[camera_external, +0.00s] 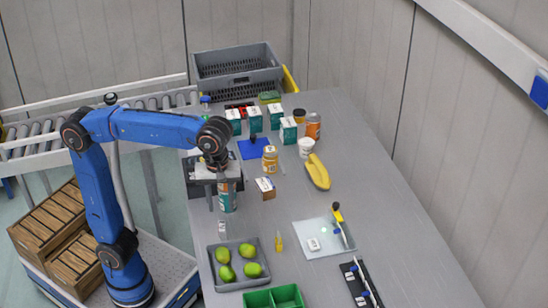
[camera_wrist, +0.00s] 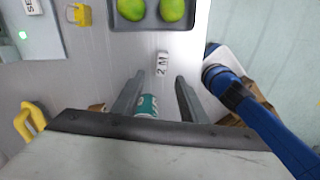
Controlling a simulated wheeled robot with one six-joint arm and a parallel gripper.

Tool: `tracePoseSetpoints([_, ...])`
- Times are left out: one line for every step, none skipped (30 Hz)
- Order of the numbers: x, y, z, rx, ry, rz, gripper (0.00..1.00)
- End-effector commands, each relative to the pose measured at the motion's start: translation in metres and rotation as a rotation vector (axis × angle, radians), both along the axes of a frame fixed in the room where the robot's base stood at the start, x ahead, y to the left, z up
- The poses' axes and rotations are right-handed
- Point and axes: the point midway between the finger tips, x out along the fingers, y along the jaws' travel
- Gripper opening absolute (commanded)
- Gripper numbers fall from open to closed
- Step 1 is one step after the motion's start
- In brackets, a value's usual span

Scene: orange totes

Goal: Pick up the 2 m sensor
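The 2 m sensor is a small white block marked "2M" (camera_wrist: 161,64) that lies on the grey table in the wrist view, just beyond my fingertips and below the tray of limes. In the external view it appears as a small pale block (camera_external: 222,228) in front of my gripper. My gripper (camera_wrist: 158,88) is open, with its two dark fingers apart and pointing toward the block without touching it. A teal can (camera_wrist: 147,106) shows between the fingers, farther back; I cannot tell its distance from them. My gripper (camera_external: 225,198) also hangs over the table's left side in the external view.
A grey tray (camera_external: 212,268) with several limes stands close in front of the block. A green bin (camera_external: 272,299) is at the near edge.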

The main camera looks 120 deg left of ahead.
Motion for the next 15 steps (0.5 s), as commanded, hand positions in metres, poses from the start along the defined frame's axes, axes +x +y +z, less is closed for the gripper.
tracePoseSetpoints([-0.001,0.000,-0.009,0.000,0.001,0.000,0.39])
tracePoseSetpoints([-0.001,0.000,-0.014,0.000,0.002,0.000,0.39])
tracePoseSetpoints([-0.001,0.000,-0.021,0.000,0.001,-0.001,0.39])
tracePoseSetpoints([-0.001,0.000,-0.026,0.000,0.001,-0.001,0.39])
tracePoseSetpoints([-0.001,0.000,-0.030,0.000,0.001,-0.001,0.39])
tracePoseSetpoints([-0.001,0.000,-0.036,-0.001,0.001,-0.001,0.39])
tracePoseSetpoints([0.000,0.000,-0.039,-0.001,0.001,-0.001,0.39])
tracePoseSetpoints([0.000,0.000,-0.042,0.000,0.000,-0.001,0.39])
tracePoseSetpoints([0.000,0.000,-0.045,-0.001,0.001,-0.001,0.39])
tracePoseSetpoints([0.000,0.000,-0.047,0.000,0.000,-0.001,0.39])
tracePoseSetpoints([0.000,0.000,-0.049,0.000,0.000,-0.001,0.39])
tracePoseSetpoints([0.000,0.000,-0.050,0.001,-0.001,-0.001,0.39])
tracePoseSetpoints([0.000,0.000,-0.051,0.001,-0.001,-0.001,0.39])
tracePoseSetpoints([0.000,-0.001,-0.053,0.001,-0.001,-0.001,0.39])
tracePoseSetpoints([0.000,-0.001,-0.056,0.000,0.000,-0.001,0.39])
